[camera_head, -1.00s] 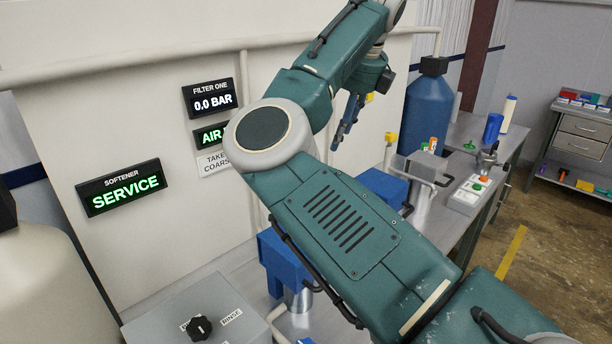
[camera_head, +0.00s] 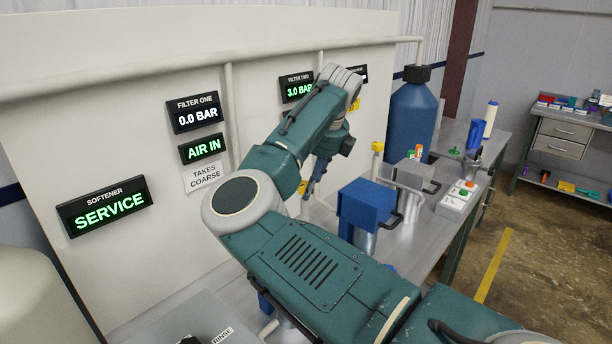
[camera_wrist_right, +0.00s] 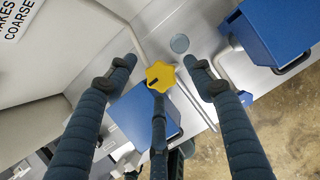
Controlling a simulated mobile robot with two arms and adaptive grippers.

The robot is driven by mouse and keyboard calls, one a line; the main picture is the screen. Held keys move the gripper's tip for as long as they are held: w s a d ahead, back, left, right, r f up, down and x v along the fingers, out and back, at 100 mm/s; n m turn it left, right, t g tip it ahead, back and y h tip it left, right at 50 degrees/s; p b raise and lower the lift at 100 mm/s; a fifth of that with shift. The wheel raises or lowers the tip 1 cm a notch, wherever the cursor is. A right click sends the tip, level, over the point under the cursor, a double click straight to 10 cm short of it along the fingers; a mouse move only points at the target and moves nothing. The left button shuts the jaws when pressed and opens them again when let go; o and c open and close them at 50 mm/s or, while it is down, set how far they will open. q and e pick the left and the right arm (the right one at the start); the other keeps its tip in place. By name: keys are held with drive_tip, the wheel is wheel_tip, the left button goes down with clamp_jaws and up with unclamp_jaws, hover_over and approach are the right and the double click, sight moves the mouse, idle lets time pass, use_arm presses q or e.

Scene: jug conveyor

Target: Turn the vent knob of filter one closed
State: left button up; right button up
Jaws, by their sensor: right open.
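The filter one display (camera_head: 195,113) reads 0.0 BAR, and the sign below it (camera_head: 201,148) reads AIR IN. A yellow lobed vent knob (camera_wrist_right: 160,76) with a dark mark shows in the right wrist view, between my fingertips in the picture; I cannot tell whether they touch it. A yellow bit of it (camera_head: 302,187) shows beside my fingers in the head view. My right gripper (camera_wrist_right: 160,62) is open, pointing down, and also shows in the head view (camera_head: 311,188). A blue filter head (camera_head: 265,304) is mostly hidden by my arm. My left gripper is out of view.
Another blue filter head (camera_head: 365,205) with a black handle stands to the right, near another yellow knob (camera_head: 378,147). A blue tank (camera_head: 411,120) and a button box (camera_head: 460,197) are farther right. The white panel (camera_head: 120,130) is behind my arm.

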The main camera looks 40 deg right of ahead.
drive_tip(key=shift+w+f, duration=0.1)
drive_tip(key=shift+f, duration=0.25)
drive_tip(key=shift+c, duration=0.5)
drive_tip(key=c, duration=1)
drive_tip(key=shift+r, duration=0.1)
